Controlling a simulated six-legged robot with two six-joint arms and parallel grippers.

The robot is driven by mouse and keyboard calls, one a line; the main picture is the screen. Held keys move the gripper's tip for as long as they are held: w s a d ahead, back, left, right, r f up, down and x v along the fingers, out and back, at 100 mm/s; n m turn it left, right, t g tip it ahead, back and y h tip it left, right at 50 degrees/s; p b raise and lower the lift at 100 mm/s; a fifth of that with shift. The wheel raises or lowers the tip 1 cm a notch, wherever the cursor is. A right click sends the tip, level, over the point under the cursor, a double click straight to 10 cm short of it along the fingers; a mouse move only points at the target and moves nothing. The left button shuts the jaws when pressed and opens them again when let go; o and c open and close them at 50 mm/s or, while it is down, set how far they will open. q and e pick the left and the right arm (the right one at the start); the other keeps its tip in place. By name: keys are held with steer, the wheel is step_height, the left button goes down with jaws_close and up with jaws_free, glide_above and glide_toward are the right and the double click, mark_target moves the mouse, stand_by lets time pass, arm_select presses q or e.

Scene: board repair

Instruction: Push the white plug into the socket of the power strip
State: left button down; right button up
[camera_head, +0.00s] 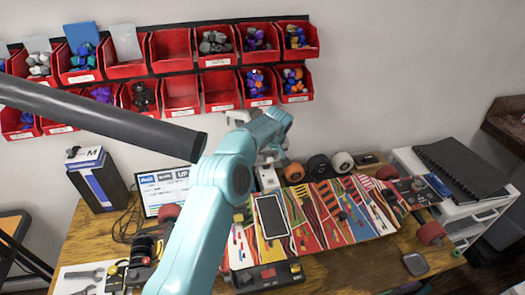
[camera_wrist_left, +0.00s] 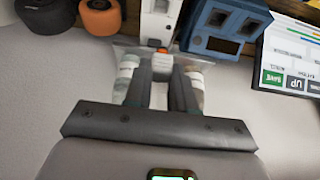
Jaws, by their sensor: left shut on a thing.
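The white power strip (camera_head: 268,179) stands at the back of the wooden table, partly hidden by my left arm in the head view. In the left wrist view the power strip (camera_wrist_left: 157,22) is at the top, just ahead of the fingers. My left gripper (camera_wrist_left: 161,75) is shut on the white plug (camera_wrist_left: 163,63), of which only a small part shows between the fingers. An orange spot shows between the plug and the strip. I cannot tell whether the plug touches the socket. In the head view the left gripper (camera_head: 270,152) is above the strip. My right gripper is out of view.
A blue block with openings (camera_wrist_left: 225,25) stands close beside the strip, with a screen (camera_wrist_left: 293,50) further right. On the other side are an orange wheel (camera_wrist_left: 100,14) and dark wheels (camera_head: 318,167). A colourful skateboard deck (camera_head: 325,215) fills the table's middle. Red bins (camera_head: 181,93) hang above.

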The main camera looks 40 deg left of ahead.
arm_select(q)
steer(key=shift+w+d, duration=0.3)
steer(key=shift+f, duration=0.1)
steer(key=shift+f+b, duration=2.95)
steer(key=shift+f, duration=0.6)
steer(key=shift+f+b, duration=0.65)
steer(key=shift+f, duration=0.05)
steer(key=shift+f+b, duration=1.05)
steer(key=shift+b, duration=0.25)
stand_by(0.5)
